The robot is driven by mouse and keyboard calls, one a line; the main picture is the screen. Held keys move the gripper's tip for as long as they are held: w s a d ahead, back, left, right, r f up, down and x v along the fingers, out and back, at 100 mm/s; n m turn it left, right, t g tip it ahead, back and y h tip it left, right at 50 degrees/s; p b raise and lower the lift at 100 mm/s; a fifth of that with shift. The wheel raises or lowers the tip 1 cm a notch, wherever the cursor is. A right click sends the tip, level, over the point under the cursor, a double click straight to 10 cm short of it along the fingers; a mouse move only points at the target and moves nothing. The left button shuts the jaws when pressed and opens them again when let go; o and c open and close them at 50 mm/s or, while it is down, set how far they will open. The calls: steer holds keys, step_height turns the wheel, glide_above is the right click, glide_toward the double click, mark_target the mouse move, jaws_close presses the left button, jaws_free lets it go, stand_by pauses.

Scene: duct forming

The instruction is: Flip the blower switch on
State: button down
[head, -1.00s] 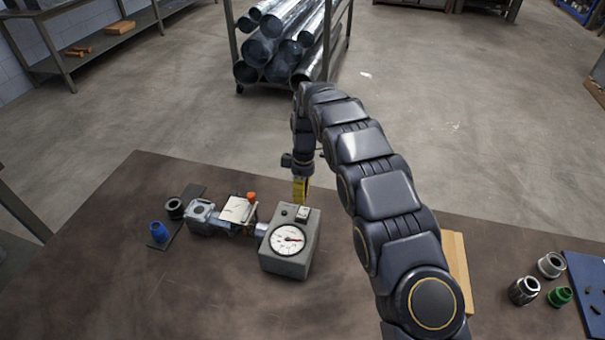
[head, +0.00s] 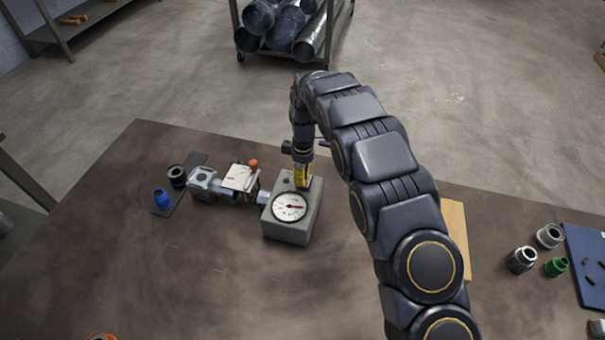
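The grey blower box (head: 293,228) stands on the brown table with a round white dial (head: 289,206) with a red needle on its near face. My gripper (head: 302,184) has yellow fingers and points down at the top of the box, at or just above it.
A blue fitting (head: 162,198) and a black ring (head: 177,176) are at the left on a dark strip. Metal fittings (head: 522,259), a green fitting (head: 556,266) and a blue mat (head: 590,262) lie at the right. A wooden board (head: 455,238) lies behind my arm. The table front is mostly clear.

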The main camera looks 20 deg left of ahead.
steer(key=shift+s+f+t, duration=0.3)
steer(key=shift+f+t, duration=0.1)
steer(key=shift+t, duration=0.3)
steer(key=shift+w, duration=0.1)
steer(key=shift+w+r, duration=0.1)
steer(key=shift+w, duration=0.8)
steer(key=shift+d, duration=0.1)
step_height(320, 180, up, 14)
steer(key=shift+w+r, duration=0.2)
steer(key=shift+r, duration=0.05)
steer(key=shift+w+a, duration=0.1)
steer(key=shift+a, duration=0.15)
